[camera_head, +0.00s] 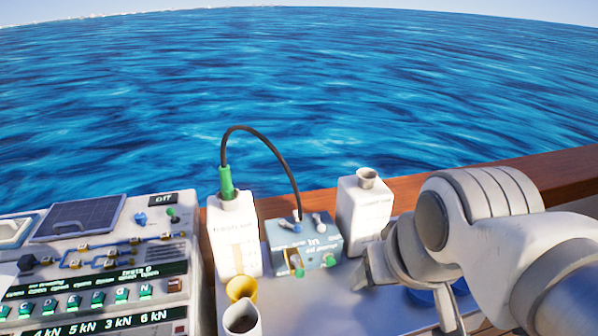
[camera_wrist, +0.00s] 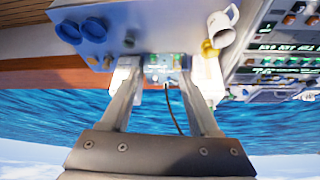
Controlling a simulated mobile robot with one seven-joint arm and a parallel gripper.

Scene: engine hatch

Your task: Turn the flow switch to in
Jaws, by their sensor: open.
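The blue-grey switch box (camera_head: 283,243) stands on the tray between two white bottles. It carries a small lever low on its front (camera_head: 297,264), a green knob (camera_head: 330,260), and two stubby fittings on top. A label on it reads "In"; I cannot tell which part is the flow switch. My gripper (camera_head: 405,300) is to the right of the box and nearer the camera, fingers apart and empty. In the wrist view, which is upside down, the box (camera_wrist: 165,62) shows between the fingertips, beyond them.
A black hose (camera_head: 275,150) arcs from the green nozzle in the left bottle (camera_head: 234,237) to the box. The right bottle (camera_head: 363,212) stands beside the box. A yellow cup (camera_head: 240,288) and white jug (camera_head: 240,322) are in front. A control panel (camera_head: 95,265) lies left.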

